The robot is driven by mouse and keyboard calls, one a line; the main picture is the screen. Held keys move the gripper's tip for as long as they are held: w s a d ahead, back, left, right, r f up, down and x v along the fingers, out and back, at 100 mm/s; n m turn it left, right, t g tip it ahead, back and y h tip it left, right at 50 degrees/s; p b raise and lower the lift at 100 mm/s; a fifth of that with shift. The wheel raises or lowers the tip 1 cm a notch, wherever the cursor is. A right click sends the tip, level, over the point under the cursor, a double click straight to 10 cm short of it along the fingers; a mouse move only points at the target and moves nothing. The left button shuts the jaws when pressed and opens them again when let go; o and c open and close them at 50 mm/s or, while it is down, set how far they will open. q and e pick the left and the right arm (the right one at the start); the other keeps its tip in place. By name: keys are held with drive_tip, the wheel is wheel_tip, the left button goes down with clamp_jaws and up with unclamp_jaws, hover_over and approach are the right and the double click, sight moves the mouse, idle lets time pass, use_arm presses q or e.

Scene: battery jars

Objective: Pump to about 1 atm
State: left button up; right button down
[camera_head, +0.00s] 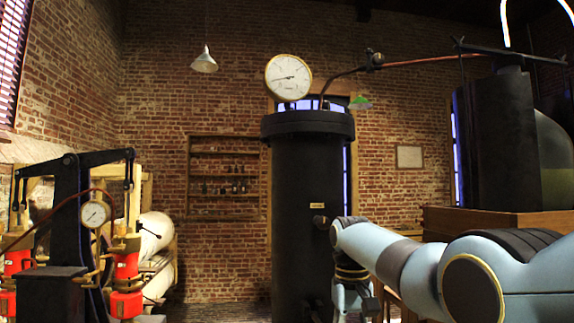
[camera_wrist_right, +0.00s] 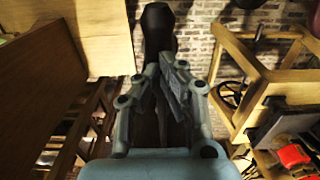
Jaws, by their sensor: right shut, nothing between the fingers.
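A hand pump with a black beam (camera_head: 95,158) and red cylinders (camera_head: 126,268) stands at the left of the head view. A small round white gauge (camera_head: 95,214) is mounted on it. A tall black cylinder (camera_head: 305,210) stands in the middle, with a larger white dial (camera_head: 289,77) on top; its numbers are too small to read. My right gripper (camera_head: 352,290) is low in front of the cylinder, partly hidden by my arm. In the wrist view my right gripper (camera_wrist_right: 172,95) is shut and empty. My left gripper is out of view.
A dark tank (camera_head: 497,140) sits on a wooden stand (camera_head: 480,222) at the right. A copper pipe (camera_head: 420,62) runs from it toward the cylinder top. In the wrist view, a wooden frame (camera_wrist_right: 240,80) with a wheel stands at the right and wooden panelling (camera_wrist_right: 110,35) at the left.

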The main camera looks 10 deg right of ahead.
wheel_tip(320, 180, down, 10)
drive_tip(key=b, duration=0.7)
wheel_tip(320, 180, up, 10)
drive_tip(key=p, duration=1)
wheel_tip(320, 180, up, 4)
drive_tip(key=shift+r, duration=0.45)
wheel_tip(320, 180, down, 15)
drive_tip(key=b, duration=1)
wheel_tip(320, 180, up, 11)
drive_tip(key=p, duration=1)
drive_tip(key=shift+f, duration=0.1)
drive_tip(key=shift+r, duration=2.05)
